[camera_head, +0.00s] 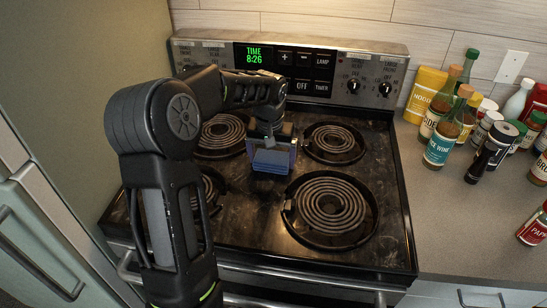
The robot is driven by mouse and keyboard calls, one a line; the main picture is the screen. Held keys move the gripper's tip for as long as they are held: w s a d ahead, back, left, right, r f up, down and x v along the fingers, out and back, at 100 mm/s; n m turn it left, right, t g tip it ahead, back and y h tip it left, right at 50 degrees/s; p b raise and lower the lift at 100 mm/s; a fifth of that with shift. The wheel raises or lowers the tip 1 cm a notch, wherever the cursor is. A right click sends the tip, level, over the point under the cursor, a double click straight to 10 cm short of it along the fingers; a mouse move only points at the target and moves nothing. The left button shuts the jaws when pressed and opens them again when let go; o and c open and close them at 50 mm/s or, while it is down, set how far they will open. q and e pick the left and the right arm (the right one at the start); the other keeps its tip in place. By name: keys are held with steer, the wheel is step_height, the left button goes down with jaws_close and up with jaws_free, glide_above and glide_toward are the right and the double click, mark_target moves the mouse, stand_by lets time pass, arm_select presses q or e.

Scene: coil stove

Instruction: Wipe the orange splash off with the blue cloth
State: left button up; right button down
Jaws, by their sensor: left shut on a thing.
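My left gripper (268,127) is shut on the blue cloth (272,160), which looks like a small folded pad. It holds the cloth low over the middle of the dark stove top (255,214), between the coils. I cannot tell whether the cloth touches the surface. No orange splash shows; the cloth, gripper and my left arm hide part of the stove top. My right gripper is not in view.
Coil burners surround the cloth: back right (334,142), front right (330,208), back left (222,133) and a partly hidden front left one. The control panel (290,68) stands behind. Several bottles and jars (441,146) crowd the right counter (450,220).

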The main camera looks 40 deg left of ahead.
arm_select(q)
steer(key=shift+s+a, duration=0.1)
steer(key=shift+a, duration=0.1)
steer(key=shift+s+a+r+p, duration=0.1)
steer(key=shift+a+r+p, duration=0.1)
steer(key=shift+r+p, duration=0.3)
steer(key=shift+s+a+r+p, duration=0.1)
steer(key=shift+a+r+p, duration=0.1)
steer(key=shift+r, duration=0.5)
steer(key=shift+w+d+r+p, duration=0.1)
steer(key=shift+d+r+p, duration=0.2)
steer(key=shift+r+p, duration=0.3)
step_height(320, 180, up, 2)
steer(key=shift+a+r+p, duration=0.15)
steer(key=shift+r+p, duration=0.05)
steer(key=shift+p, duration=0.45)
steer(key=shift+r+p, duration=0.7)
steer(key=shift+r, duration=0.35)
